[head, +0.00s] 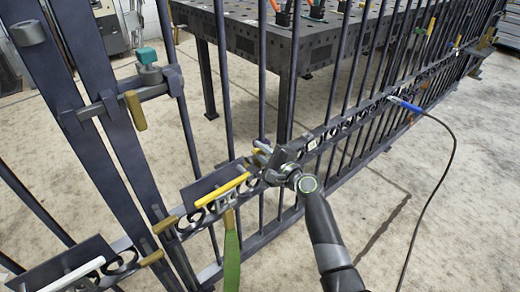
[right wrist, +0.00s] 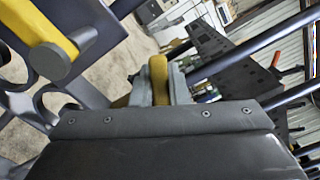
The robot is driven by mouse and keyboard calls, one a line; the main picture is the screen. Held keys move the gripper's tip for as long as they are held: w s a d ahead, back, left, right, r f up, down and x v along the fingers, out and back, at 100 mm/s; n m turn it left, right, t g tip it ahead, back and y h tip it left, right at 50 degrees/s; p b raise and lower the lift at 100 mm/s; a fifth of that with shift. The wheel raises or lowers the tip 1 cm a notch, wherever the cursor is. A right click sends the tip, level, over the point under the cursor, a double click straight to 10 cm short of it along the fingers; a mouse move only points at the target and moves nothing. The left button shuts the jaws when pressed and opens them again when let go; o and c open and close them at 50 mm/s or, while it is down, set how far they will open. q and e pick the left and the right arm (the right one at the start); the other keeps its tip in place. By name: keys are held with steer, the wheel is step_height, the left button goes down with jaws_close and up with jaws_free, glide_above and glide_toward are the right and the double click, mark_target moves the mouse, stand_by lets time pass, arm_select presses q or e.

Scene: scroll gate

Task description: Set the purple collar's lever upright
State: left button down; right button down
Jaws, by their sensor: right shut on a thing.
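My right gripper (head: 272,157) is at the gate's scrollwork rail, right of a long yellow bar (head: 222,190). It is shut on a short yellow lever (head: 262,147). In the right wrist view, this yellow lever (right wrist: 158,78) stands up between the grey jaws. I cannot make out a purple collar; the gripper may hide it. Another yellow piece with a round grey end (right wrist: 48,60) is at the upper left of that view. My left gripper is not in view.
The dark gate (head: 290,80) has several upright bars around my right arm. A teal-topped latch (head: 148,62) and a yellow handle (head: 135,110) are at the left. A green strap (head: 231,255) hangs below. A blue-handled tool (head: 405,104) trails a black cable. A perforated table (head: 245,35) stands behind.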

steer(key=shift+w+d+r+m+p, duration=0.15)
steer(key=shift+r+m+p, duration=0.25)
steer(key=shift+m+p, duration=0.7)
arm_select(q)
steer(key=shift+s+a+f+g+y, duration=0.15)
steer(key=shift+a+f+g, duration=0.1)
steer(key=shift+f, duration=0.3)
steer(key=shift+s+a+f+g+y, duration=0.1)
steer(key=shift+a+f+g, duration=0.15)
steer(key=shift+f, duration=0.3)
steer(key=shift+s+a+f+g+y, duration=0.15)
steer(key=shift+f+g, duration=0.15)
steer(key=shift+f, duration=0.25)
arm_select(e)
steer(key=shift+d+m, duration=0.15)
steer(key=shift+m, duration=0.35)
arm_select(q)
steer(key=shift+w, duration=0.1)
arm_select(e)
steer(key=c, duration=1.4)
jaws_free()
steer(key=shift+r, duration=0.1)
arm_select(q)
steer(key=shift+p, duration=0.3)
